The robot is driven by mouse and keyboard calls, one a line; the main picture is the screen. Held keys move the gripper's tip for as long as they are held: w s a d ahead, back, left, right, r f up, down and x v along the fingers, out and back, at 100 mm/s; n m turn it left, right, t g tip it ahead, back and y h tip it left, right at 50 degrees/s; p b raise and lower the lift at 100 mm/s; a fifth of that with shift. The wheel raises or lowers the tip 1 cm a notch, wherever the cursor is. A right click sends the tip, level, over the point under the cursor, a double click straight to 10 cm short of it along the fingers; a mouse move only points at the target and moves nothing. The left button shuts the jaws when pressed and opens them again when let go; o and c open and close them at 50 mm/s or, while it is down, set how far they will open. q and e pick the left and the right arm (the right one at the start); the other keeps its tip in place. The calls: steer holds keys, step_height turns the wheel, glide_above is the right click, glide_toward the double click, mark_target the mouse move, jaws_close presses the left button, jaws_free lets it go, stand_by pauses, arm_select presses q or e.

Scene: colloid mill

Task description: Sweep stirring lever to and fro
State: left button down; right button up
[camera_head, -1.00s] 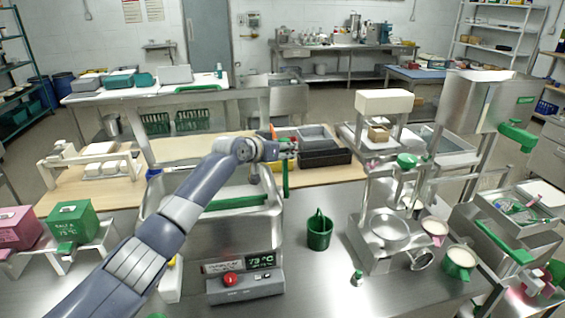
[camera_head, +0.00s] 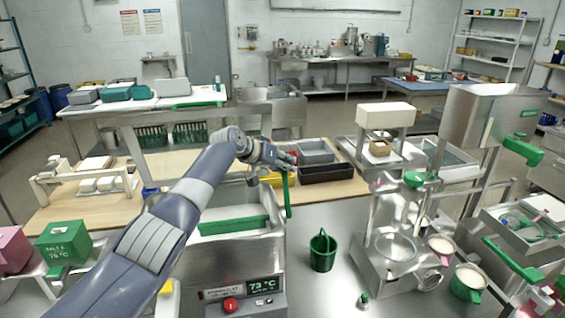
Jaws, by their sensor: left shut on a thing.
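The stirring lever (camera_head: 287,195) is a green, nearly upright handle at the right rim of a steel vat (camera_head: 240,262). My left gripper (camera_head: 284,163) is shut on its upper part, and my left arm reaches over the vat's left side. The fingers hide the lever's top. A green bar (camera_head: 233,226) lies across the vat's opening. A control panel with a red button (camera_head: 230,305) and a display reading 73 °C is on the vat's front. My right gripper is not in view.
A green bucket (camera_head: 322,250) stands right of the vat. Beyond it is a steel mill (camera_head: 395,245) with cups beside it. Grey and black trays (camera_head: 326,172) lie behind the lever. A green box (camera_head: 63,243) stands at the left.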

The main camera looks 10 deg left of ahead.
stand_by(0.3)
arm_select(q)
steer(key=c, duration=1.3)
jaws_free()
steer(key=shift+o, duration=0.4)
steer(key=shift+w+f, duration=0.15)
steer(key=shift+w, duration=0.05)
steer(key=shift+s, duration=0.1)
steer(key=v, duration=1.2)
